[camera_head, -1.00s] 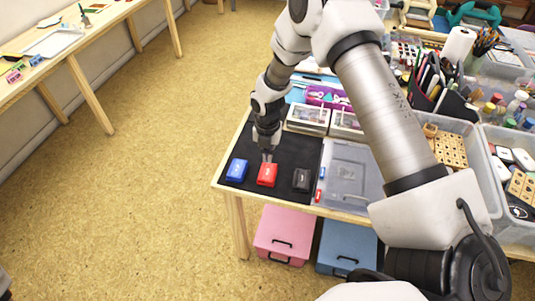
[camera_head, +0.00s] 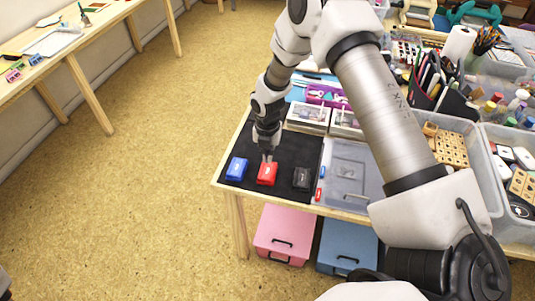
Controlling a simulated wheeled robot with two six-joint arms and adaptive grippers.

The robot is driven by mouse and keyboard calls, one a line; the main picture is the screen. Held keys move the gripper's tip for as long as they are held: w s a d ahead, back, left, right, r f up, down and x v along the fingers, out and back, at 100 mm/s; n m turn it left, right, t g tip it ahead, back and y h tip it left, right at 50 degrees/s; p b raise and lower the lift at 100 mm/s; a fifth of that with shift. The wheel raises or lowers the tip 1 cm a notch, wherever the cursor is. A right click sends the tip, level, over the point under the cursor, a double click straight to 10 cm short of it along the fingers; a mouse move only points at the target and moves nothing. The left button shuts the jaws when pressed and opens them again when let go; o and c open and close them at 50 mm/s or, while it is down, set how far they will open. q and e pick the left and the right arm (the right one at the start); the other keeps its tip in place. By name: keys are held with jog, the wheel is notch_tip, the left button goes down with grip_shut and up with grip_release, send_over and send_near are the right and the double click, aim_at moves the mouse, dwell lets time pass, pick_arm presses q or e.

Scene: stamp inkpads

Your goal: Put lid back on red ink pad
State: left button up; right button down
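The red ink pad (camera_head: 267,176) lies on the black mat between the blue ink pad (camera_head: 237,169) and the black ink pad (camera_head: 302,179). My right gripper (camera_head: 267,158) points down at the back edge of the red pad, its fingertips touching it or just above it. The fingers look close together, but the view is too small to tell whether they grip anything. I cannot tell the red lid apart from the pad's base.
The black mat (camera_head: 240,190) covers the table's front left corner. A clear grey container (camera_head: 350,175) stands right of it, with small red and blue pieces beside it. Photo boxes (camera_head: 308,117) and a purple tray (camera_head: 325,96) sit behind. Crowded bins fill the right side.

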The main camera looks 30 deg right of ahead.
aim_at(268, 171)
jog(key=shift+f+b, duration=1.85)
jog(key=shift+f, duration=0.9)
jog(key=shift+r, duration=0.1)
jog(key=shift+r+p, duration=2.55)
jog(key=shift+r, duration=0.9)
